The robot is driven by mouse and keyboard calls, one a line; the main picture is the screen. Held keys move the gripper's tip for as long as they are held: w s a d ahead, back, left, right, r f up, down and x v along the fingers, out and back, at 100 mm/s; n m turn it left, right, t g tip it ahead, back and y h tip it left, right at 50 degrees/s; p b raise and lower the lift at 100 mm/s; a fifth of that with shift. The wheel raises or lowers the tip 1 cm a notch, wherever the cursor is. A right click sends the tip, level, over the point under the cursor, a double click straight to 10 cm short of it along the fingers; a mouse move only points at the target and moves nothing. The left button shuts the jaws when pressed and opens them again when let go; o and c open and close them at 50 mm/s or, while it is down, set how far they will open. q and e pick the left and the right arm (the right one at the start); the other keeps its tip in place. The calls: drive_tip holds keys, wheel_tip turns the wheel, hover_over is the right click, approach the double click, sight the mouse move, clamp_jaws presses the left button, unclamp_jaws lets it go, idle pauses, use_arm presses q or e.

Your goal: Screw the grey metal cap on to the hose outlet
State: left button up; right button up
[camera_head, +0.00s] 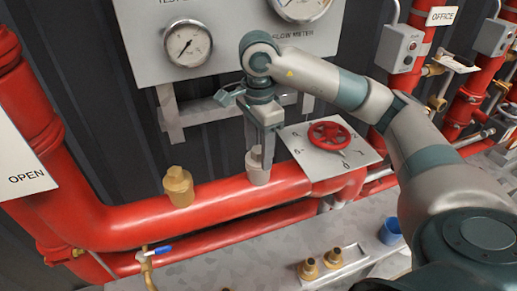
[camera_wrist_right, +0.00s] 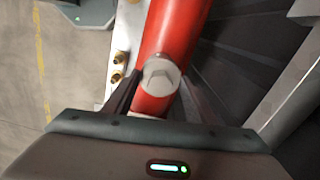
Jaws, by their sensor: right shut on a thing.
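The grey metal cap (camera_head: 257,168) stands upright over the top of the thick red pipe (camera_head: 225,199), below the panel gauges. My right gripper (camera_head: 262,150) points down and is shut on the cap. In the right wrist view the cap (camera_wrist_right: 161,77) shows between the two fingers of the right gripper (camera_wrist_right: 160,88), with the red pipe behind it. The hose outlet under the cap is hidden, so I cannot tell how far the cap is seated. My left gripper is in neither view.
A brass fitting (camera_head: 178,187) stands on the same pipe to the left. A red handwheel (camera_head: 330,135) on a numbered plate is close on the right. The gauge panel (camera_head: 230,40) is behind. Brass fittings (camera_head: 309,269) and a blue cup (camera_head: 391,231) are at the front.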

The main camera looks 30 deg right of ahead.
drive_tip(key=m, duration=0.3)
drive_tip(key=shift+r, duration=0.1)
drive_tip(key=shift+w+d+m+b, duration=0.15)
drive_tip(key=shift+m+b, duration=0.2)
drive_tip(key=shift+m, duration=1.45)
drive_tip(key=o, duration=1.2)
drive_tip(key=shift+o, duration=0.2)
drive_tip(key=shift+s+d, duration=0.1)
drive_tip(key=shift+s, duration=0.1)
drive_tip(key=o, duration=0.4)
drive_tip(key=shift+f, duration=0.2)
